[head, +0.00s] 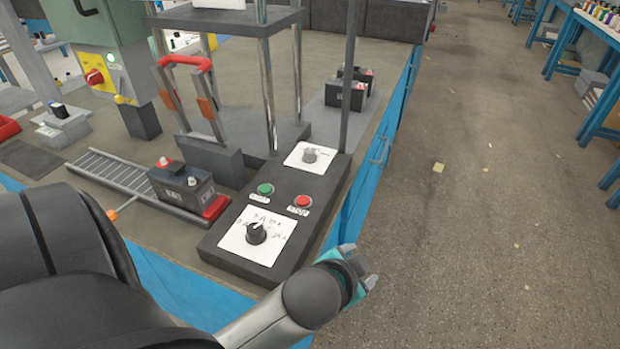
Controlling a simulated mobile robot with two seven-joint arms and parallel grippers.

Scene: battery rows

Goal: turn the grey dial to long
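The grey dial (309,156) sits on a white plate at the far end of the dark control panel (218,250). Its markings are too small to read, so I cannot tell its setting. My arm comes in from the lower left. Its gripper (362,275), with teal parts, is at the near right corner of the panel, well short of the grey dial. It is seen from behind, and whether its fingers are open is not clear. No second gripper shows.
A black dial (256,234) on a marked white plate is nearest on the panel. A green button (265,189) and a red button (302,201) lie between the dials. A battery (184,190) stands left of the panel. Metal posts rise near the grey dial. Floor at right is open.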

